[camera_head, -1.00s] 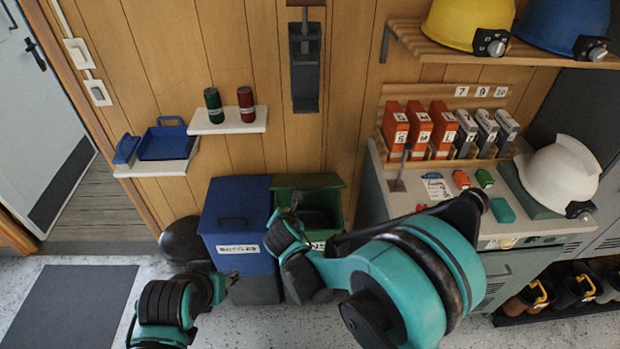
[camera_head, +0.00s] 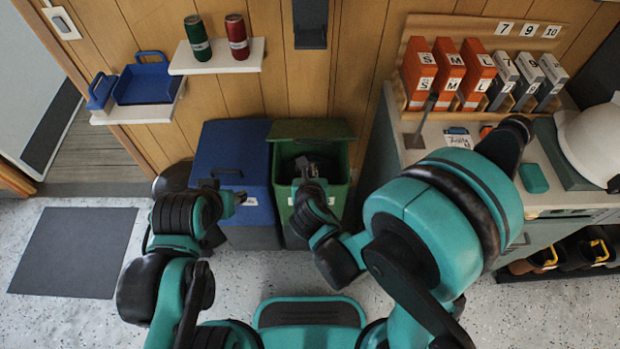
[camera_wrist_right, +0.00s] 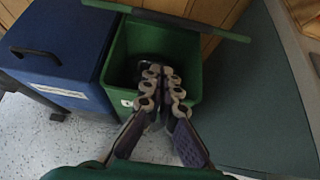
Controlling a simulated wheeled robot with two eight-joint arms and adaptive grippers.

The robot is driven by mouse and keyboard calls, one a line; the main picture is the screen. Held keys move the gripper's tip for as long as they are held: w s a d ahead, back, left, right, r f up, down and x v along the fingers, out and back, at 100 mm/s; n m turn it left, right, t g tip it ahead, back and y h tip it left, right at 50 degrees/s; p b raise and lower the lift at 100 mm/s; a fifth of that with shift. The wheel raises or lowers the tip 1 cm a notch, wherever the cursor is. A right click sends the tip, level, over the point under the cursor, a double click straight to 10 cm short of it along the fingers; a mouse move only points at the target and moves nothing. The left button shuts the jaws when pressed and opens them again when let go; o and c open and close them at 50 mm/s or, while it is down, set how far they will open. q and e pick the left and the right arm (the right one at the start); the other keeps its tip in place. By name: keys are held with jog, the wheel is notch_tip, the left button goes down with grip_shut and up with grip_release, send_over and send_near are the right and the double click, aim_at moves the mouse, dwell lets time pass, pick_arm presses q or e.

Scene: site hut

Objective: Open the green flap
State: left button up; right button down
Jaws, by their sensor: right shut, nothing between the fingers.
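The green bin (camera_head: 338,198) stands against the wood wall. Its green flap (camera_head: 312,130) is raised at the back, and the dark opening shows below it. In the right wrist view the flap (camera_wrist_right: 165,20) is a thin green strip beyond the opening. My right gripper (camera_head: 306,166) is shut and empty at the bin's opening; its fingers (camera_wrist_right: 162,72) point into it. I cannot tell whether they touch the bin or flap. My left gripper (camera_head: 240,198) is in front of the blue bin, small and partly hidden, so its jaws cannot be read.
The blue bin (camera_head: 231,165), lid down, stands directly left of the green one. A grey-green cabinet with a worktop (camera_head: 545,198) is close on the right. A shelf (camera_head: 222,58) with two cans and a blue tray (camera_head: 143,84) are on the wall. Floor at left is clear around a grey mat (camera_head: 75,250).

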jog(key=w, duration=0.1)
jog(key=w+r, duration=0.1)
jog(key=w, duration=0.2)
jog(key=shift+w+r, duration=0.25)
jog(key=shift+w, duration=0.1)
jog(key=shift+r, duration=0.1)
